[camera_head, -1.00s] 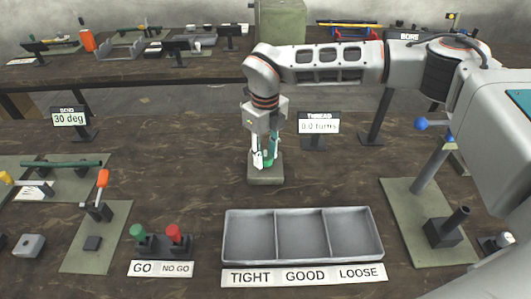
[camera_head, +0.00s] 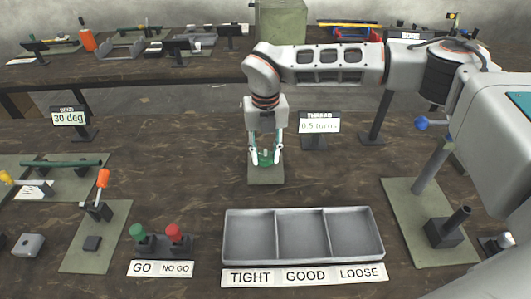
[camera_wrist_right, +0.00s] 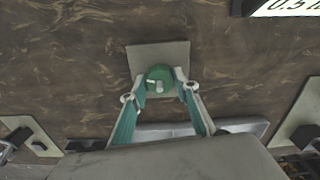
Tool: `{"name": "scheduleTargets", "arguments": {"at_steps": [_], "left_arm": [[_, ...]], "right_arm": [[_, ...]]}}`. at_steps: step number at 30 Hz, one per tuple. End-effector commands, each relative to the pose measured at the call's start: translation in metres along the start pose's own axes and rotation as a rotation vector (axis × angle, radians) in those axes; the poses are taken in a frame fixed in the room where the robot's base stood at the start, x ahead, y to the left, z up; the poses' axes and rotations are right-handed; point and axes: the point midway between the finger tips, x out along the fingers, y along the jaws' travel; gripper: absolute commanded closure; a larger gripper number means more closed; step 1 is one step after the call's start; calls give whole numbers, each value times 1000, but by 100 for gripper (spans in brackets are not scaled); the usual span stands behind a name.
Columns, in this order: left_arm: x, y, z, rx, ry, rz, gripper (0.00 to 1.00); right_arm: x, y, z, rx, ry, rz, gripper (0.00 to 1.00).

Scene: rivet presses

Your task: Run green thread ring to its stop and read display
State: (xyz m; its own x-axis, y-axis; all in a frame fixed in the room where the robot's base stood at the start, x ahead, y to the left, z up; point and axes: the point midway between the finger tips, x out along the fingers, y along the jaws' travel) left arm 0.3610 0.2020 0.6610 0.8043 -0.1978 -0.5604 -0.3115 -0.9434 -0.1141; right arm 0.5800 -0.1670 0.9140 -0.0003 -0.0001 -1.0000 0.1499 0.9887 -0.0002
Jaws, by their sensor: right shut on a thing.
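The green thread ring (camera_head: 265,158) sits on a post on a small grey-green base (camera_head: 266,176) in the middle of the table. My right gripper (camera_head: 266,155) points down from above and is shut on the ring, one finger on each side. In the right wrist view the green ring (camera_wrist_right: 160,73) shows round between the two fingertips, with a pale pin on its top, above the square base (camera_wrist_right: 143,54). The thread display (camera_head: 319,123) stands right of the ring and reads 0.5 turns. My left gripper is not in view.
A three-part grey tray (camera_head: 303,211) with TIGHT, GOOD and LOOSE labels lies in front. GO and NO GO plugs (camera_head: 158,240) stand at its left. A green mat with a blue-knobbed press (camera_head: 421,190) is at the right.

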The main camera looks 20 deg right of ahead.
Motion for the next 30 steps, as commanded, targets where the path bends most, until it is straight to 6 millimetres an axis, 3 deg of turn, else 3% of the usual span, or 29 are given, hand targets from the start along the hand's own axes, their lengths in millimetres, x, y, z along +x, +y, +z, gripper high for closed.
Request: {"name": "scheduleTargets", "arguments": {"at_steps": [13, 14, 15, 16, 26, 30], "left_arm": [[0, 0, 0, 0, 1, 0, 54], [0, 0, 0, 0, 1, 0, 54], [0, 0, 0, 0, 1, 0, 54], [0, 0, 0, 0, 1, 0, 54], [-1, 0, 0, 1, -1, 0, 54], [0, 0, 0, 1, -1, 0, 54]], "right_arm": [[-1, 0, 1, 9, -2, 1, 92], [-1, 0, 1, 9, -2, 1, 65], [-1, 0, 1, 9, -2, 1, 55], [-1, 0, 1, 9, -1, 1, 53], [-1, 0, 0, 8, -1, 0, 53], [-12, 0, 1, 8, -4, 1, 53]]}}
